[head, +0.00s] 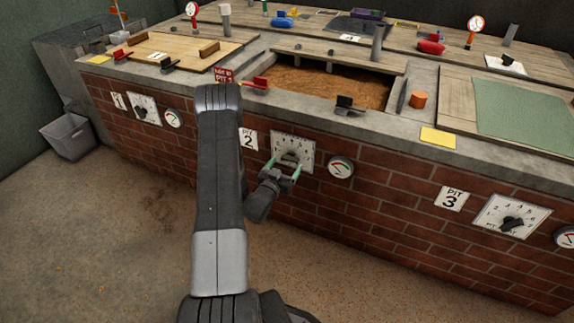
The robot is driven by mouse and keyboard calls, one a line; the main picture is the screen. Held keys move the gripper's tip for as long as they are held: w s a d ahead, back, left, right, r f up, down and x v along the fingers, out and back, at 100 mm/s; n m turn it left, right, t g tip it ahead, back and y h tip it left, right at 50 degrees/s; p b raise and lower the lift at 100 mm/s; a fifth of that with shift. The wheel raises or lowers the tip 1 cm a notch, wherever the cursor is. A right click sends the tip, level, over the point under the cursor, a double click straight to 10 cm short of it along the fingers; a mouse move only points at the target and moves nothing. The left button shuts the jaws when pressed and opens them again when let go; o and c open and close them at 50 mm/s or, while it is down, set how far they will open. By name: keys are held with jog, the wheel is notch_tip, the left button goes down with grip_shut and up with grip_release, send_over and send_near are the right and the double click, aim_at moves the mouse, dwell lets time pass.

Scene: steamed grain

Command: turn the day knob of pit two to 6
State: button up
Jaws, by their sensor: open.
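The white dial plate of pit two (305,150) is on the brick front, right of the sign reading PIT 2 (248,139). My gripper (285,167) is in front of the plate's lower middle, its two green-tipped fingers apart. The day knob of pit two is mostly hidden by my gripper, so its pointer setting cannot be read. I cannot tell whether the fingers touch the knob.
A round gauge (340,167) is just right of the plate. Pit one's dial (145,109) is left, and pit three's dial (511,216) right. The floor in front is clear.

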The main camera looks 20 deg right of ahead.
aim_at(291, 158)
jog(key=shift+x, duration=1.1)
jog(key=c, duration=1)
jog(key=shift+n+b, duration=0.3)
jog(key=shift+b, duration=0.1)
jog(key=shift+n+b, duration=0.65)
jog(key=shift+n, duration=0.25)
jog(key=shift+w+a+r+n+b, duration=0.1)
jog(key=shift+n+b, duration=0.7)
jog(key=shift+n, duration=0.9)
